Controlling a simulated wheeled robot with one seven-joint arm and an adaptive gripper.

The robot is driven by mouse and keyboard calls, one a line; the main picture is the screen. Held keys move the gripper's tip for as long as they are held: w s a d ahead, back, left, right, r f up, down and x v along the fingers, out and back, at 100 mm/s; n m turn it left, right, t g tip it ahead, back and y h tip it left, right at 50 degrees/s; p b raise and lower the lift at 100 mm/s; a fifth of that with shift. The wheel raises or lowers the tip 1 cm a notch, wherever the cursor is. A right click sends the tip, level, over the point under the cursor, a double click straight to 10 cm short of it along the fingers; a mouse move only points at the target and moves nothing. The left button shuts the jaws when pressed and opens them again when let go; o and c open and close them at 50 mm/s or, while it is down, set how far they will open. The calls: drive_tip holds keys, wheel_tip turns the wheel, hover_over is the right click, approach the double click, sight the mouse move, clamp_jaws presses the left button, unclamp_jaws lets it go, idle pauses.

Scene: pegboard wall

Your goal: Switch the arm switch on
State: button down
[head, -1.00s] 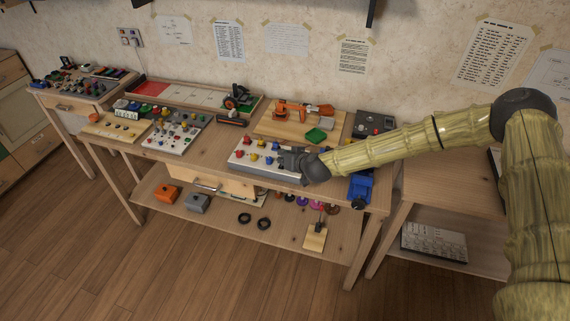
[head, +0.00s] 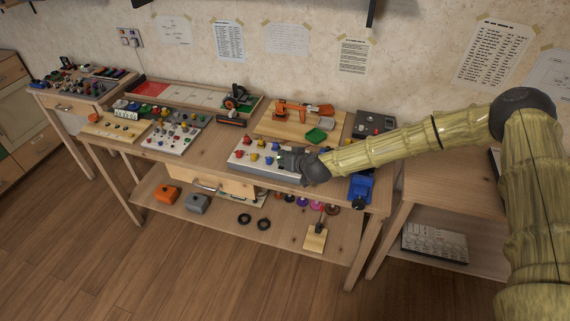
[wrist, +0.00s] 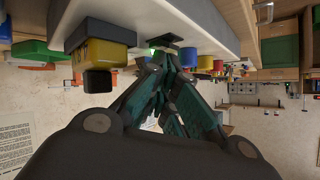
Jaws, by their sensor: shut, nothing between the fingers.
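A grey-white panel box (head: 262,172) with several coloured knobs and buttons sits at the front of the middle workbench. My gripper (head: 284,160) is at its right end, low over the panel. In the wrist view the same panel (wrist: 140,12) fills the top. My gripper (wrist: 165,62) is shut and empty there, its fingertips close to a small dark piece (wrist: 165,41) on the panel with a green glow beside it. I cannot tell whether they touch, or which control is the arm switch; the fingers hide part of this spot.
A blue vise (head: 360,188) is at the bench's right edge. An orange model arm (head: 295,108) on a wooden board stands behind the panel.

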sight(281, 171)
drive_tip(key=shift+r, duration=0.15)
drive_tip(key=shift+s+a+r+p, duration=0.1)
drive_tip(key=shift+s+r+p, duration=0.25)
drive_tip(key=shift+r, duration=0.15)
drive_tip(key=r+p, duration=0.1)
drive_tip(key=s+r, duration=0.1)
drive_tip(key=r, duration=0.1)
drive_tip(key=s+r+p, duration=0.1)
drive_tip(key=shift+a+r+p, duration=0.25)
drive_tip(key=shift+a+p, duration=0.1)
idle(0.3)
idle(0.4)
